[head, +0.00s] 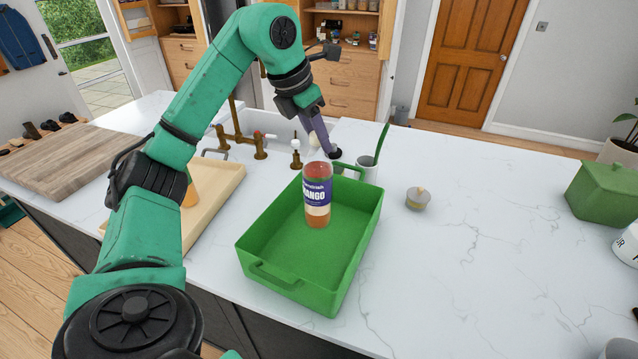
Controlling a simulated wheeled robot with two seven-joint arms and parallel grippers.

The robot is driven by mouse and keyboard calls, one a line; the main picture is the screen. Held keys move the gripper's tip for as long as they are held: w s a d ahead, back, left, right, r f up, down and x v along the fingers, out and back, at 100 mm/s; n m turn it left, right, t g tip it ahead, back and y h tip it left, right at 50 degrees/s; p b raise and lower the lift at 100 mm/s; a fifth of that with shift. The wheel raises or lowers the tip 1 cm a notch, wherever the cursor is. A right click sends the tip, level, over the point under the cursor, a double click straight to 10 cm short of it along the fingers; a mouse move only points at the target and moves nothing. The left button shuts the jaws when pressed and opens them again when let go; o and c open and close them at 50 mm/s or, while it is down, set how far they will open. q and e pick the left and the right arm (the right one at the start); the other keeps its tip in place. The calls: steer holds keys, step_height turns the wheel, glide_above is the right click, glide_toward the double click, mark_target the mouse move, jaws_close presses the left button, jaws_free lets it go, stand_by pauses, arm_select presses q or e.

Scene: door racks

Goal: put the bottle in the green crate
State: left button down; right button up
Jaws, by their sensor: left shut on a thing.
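The bottle (317,197) is clear with reddish-orange contents and a blue and white label reading "MANGO". It stands upright within the outline of the green crate (263,237), towards its far end. I cannot tell whether its base touches the crate floor. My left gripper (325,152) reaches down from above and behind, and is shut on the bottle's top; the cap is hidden. The crate is an open tray with loop handles on its near and far ends. My right gripper is not in view.
A beige tray (228,185) with an orange item (190,196) lies left of the crate, partly behind my arm. A small lidded jar (417,198) stands to the right.

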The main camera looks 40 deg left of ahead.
arm_select(q)
step_height(320, 180, down, 8)
steer(key=shift+s+f+b, duration=0.1)
steer(key=shift+f+b, duration=0.1)
steer(key=shift+b, duration=0.4)
steer(key=c, duration=0.5)
jaws_free()
steer(key=shift+d, duration=0.1)
steer(key=shift+r, duration=0.1)
steer(key=p, duration=0.1)
glide_toward(317, 171)
steer(key=shift+w+a, duration=0.55)
steer(key=shift+a, duration=0.3)
